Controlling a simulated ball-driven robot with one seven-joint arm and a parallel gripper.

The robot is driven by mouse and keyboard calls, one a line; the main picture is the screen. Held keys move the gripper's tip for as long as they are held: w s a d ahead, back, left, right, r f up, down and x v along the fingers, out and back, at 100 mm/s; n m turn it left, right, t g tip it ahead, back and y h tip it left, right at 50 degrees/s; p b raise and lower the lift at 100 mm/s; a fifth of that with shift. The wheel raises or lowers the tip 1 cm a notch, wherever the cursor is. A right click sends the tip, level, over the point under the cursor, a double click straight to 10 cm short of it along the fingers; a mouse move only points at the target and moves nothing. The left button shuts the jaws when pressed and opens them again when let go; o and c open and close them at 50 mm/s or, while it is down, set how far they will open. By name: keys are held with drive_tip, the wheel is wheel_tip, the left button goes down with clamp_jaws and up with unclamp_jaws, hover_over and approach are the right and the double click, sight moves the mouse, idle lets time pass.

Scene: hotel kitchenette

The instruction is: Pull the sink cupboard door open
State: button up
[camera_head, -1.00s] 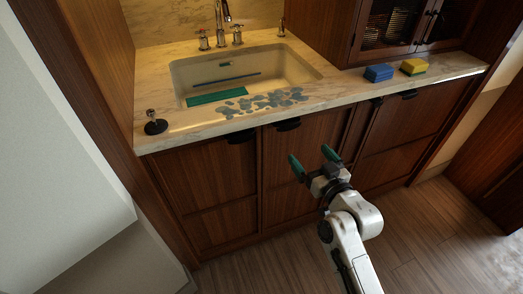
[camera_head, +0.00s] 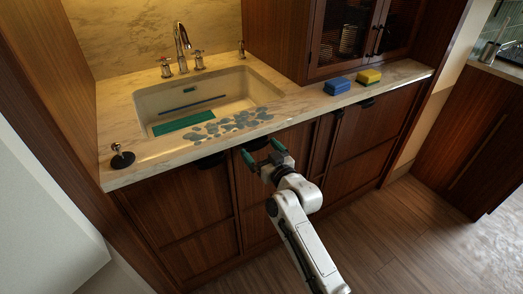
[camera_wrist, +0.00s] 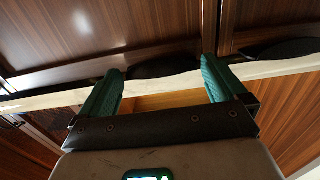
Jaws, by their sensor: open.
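The sink cupboard has dark wooden doors below the counter: a left door (camera_head: 180,215) and a right door (camera_head: 250,190), both flush with the front. The left door has a black handle (camera_head: 208,162) at its top edge, and the right door has another black handle (camera_head: 257,144). My gripper (camera_head: 263,153) is open and empty, with green fingertips close to the right door's handle. In the wrist view, a dark handle (camera_wrist: 165,65) lies between the open fingers (camera_wrist: 160,82). I cannot tell whether they touch it.
The marble counter (camera_head: 300,103) overhangs the doors, with a sink (camera_head: 160,102) and a wet patch (camera_head: 230,124) on it. A blue sponge (camera_head: 337,86) and a yellow sponge (camera_head: 369,76) lie at the right. The wooden floor (camera_head: 400,240) at the right is clear.

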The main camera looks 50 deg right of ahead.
drive_tip(key=shift+c, duration=0.2)
drive_tip(key=c, duration=1.2)
drive_tip(key=shift+c, duration=0.2)
drive_tip(key=shift+f+b, duration=0.1)
drive_tip(key=shift+b, duration=0.2)
